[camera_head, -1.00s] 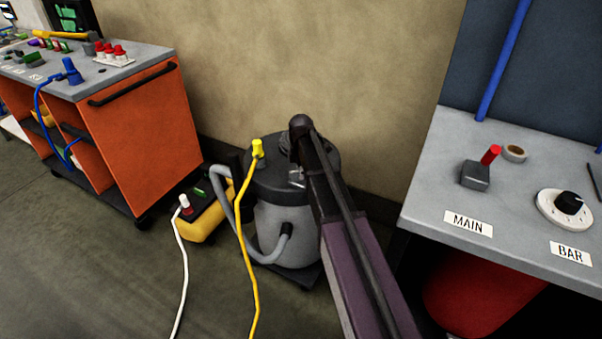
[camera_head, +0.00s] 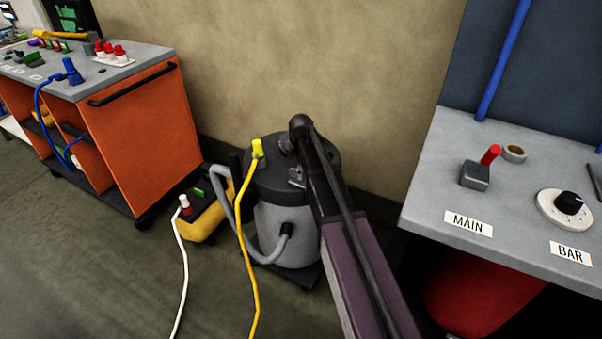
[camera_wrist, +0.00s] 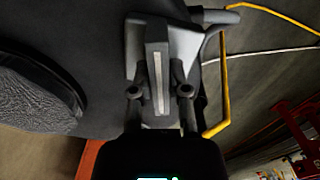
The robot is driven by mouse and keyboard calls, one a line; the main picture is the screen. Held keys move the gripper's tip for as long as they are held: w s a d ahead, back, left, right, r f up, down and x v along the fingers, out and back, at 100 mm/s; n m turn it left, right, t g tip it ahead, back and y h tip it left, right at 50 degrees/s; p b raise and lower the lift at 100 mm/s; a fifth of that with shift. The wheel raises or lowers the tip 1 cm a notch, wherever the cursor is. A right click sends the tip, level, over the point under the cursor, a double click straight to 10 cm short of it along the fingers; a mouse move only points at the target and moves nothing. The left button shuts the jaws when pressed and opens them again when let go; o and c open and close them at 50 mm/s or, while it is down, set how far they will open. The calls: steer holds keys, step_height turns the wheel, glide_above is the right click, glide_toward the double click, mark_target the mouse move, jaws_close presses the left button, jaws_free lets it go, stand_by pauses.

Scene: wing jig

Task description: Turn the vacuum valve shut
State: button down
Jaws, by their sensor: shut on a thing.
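The vacuum (camera_head: 283,230) is a grey drum with a dark lid, standing on the floor against the wall. My arm reaches over it and hides part of its lid. My gripper (camera_wrist: 160,48) shows in the wrist view, its two fingers closed on either side of a dark bar with a pale stripe. This bar looks like the valve handle (camera_wrist: 157,75). The dark lid (camera_wrist: 110,30) lies around and below it, with a round textured part at left. In the head view my fingers and the handle cannot be made out clearly, so the valve's angle is hard to tell.
A yellow plug and cable (camera_head: 257,150) and a grey hose (camera_head: 222,195) are at the vacuum's left. A yellow power box (camera_head: 205,215) stands beside it. An orange cart (camera_head: 145,135) is at left. A grey bench (camera_head: 430,185) with MAIN and BAR controls is at right.

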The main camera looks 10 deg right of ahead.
steer(key=shift+m, duration=1.3)
steer(key=c, duration=0.6)
jaws_free()
steer(key=shift+n, duration=0.3)
